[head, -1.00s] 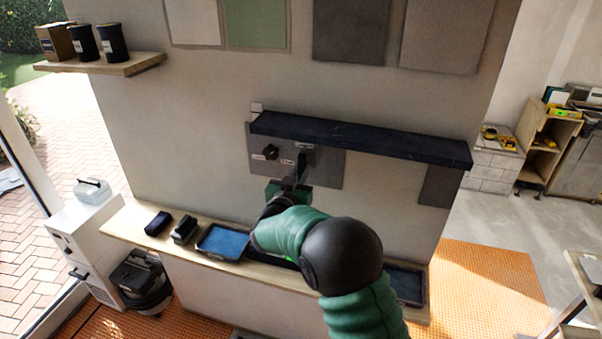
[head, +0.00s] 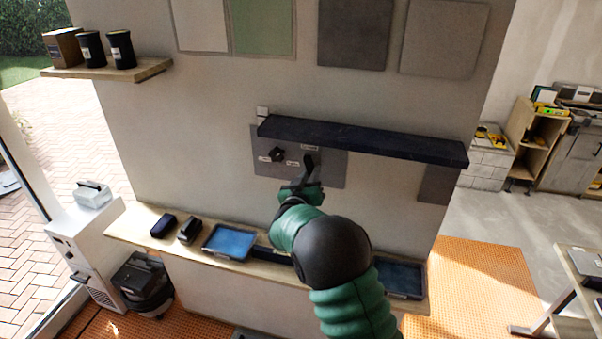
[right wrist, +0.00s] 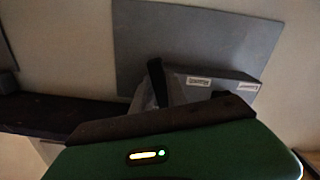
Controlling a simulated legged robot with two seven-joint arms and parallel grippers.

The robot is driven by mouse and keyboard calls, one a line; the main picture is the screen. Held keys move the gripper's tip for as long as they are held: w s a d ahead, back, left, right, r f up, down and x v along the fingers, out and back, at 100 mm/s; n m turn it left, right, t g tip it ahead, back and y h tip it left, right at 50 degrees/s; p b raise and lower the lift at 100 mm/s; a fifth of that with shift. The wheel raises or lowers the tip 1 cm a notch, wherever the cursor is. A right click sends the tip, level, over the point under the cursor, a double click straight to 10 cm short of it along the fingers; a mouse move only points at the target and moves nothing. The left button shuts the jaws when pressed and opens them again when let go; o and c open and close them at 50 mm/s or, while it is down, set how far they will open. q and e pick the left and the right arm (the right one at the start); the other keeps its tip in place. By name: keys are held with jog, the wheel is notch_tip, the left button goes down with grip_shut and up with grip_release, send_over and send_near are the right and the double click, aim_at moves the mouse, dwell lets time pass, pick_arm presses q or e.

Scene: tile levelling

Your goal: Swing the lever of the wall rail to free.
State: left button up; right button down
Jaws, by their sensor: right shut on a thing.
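The wall rail is a long dark bar (head: 370,141) fixed across the wall, with a grey plate (head: 333,172) below its left part. A dark upright lever (head: 308,162) stands in front of this plate. My right gripper (head: 304,184) is at the lever, shut on it, and partly hides its lower part. In the right wrist view the lever (right wrist: 157,80) shows as a black tilted bar rising between the grey fingers, beside a grey block (right wrist: 215,84) with small labels. The label words are too small to read. My left gripper is not in view.
A black knob (head: 278,154) sits on the plate left of the lever. Below, a wooden ledge (head: 130,226) carries a blue tray (head: 229,242), dark small items and another tray (head: 400,278). A shelf (head: 110,70) with canisters is upper left.

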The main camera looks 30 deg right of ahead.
aim_at(320, 162)
jog(key=shift+a+r+n+p, duration=0.2)
jog(key=shift+r+n+p, duration=0.2)
jog(key=shift+n, duration=0.2)
jog(key=n+p, duration=0.1)
jog(key=n, duration=0.1)
jog(key=s+n+p, duration=0.1)
jog(key=n+p, duration=0.1)
jog(key=d+r+n+p, duration=0.1)
jog(key=n, duration=0.1)
jog(key=shift+s+d+r+p, duration=0.1)
jog(key=shift+s+p, duration=0.05)
jog(key=shift+p, duration=0.2)
jog(key=n, duration=0.1)
jog(key=n+p, duration=0.2)
jog(key=shift+s+d+r, duration=0.15)
jog(key=shift+s+r, duration=0.05)
jog(key=shift+r, duration=0.05)
jog(key=shift+n, duration=0.3)
jog(key=shift+f, duration=0.15)
